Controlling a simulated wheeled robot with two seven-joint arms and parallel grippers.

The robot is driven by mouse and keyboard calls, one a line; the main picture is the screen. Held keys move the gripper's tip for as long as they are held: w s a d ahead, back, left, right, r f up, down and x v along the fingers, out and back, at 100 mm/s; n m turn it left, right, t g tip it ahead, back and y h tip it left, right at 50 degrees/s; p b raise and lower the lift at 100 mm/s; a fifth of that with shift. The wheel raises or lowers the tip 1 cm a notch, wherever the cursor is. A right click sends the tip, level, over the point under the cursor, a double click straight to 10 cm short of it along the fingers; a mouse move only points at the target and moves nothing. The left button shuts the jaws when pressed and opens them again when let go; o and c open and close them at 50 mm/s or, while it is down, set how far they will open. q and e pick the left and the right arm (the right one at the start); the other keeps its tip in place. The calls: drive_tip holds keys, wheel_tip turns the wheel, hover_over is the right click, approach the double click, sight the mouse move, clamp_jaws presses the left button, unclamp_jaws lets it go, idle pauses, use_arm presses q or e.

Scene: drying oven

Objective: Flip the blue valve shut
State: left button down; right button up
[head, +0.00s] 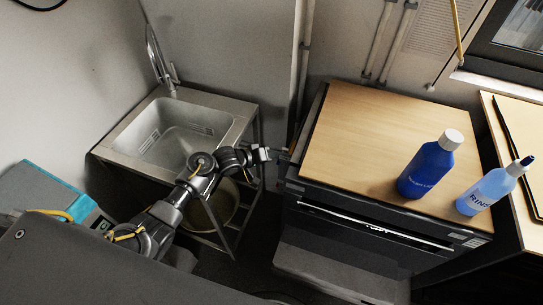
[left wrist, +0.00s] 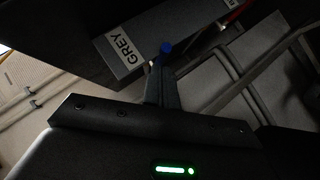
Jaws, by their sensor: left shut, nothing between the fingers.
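The blue valve shows in the left wrist view as a small blue end (left wrist: 166,47), just beyond my left gripper's fingertips. I cannot tell whether the fingers touch it, and most of the valve is hidden. My left gripper (left wrist: 161,70) is shut with nothing between its fingers. In the head view my left gripper (head: 268,154) is beside the left side of the dark oven (head: 370,228), right of the sink. The blue valve cannot be made out in the head view. My right gripper is not in view.
A steel sink (head: 185,130) stands to the left. A blue bottle (head: 425,172) and a rinse bottle (head: 484,191) stand on the wooden top (head: 360,120). Pipes (left wrist: 240,75) run nearby.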

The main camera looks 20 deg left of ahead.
use_arm(q)
drive_tip(key=shift+d+f, duration=0.1)
drive_tip(key=shift+s+f+p, duration=0.15)
drive_tip(key=shift+f+p, duration=0.2)
drive_tip(key=shift+f, duration=0.1)
drive_tip(key=shift+r, duration=0.1)
drive_tip(key=shift+r+p, duration=0.75)
drive_tip(key=shift+p, duration=0.3)
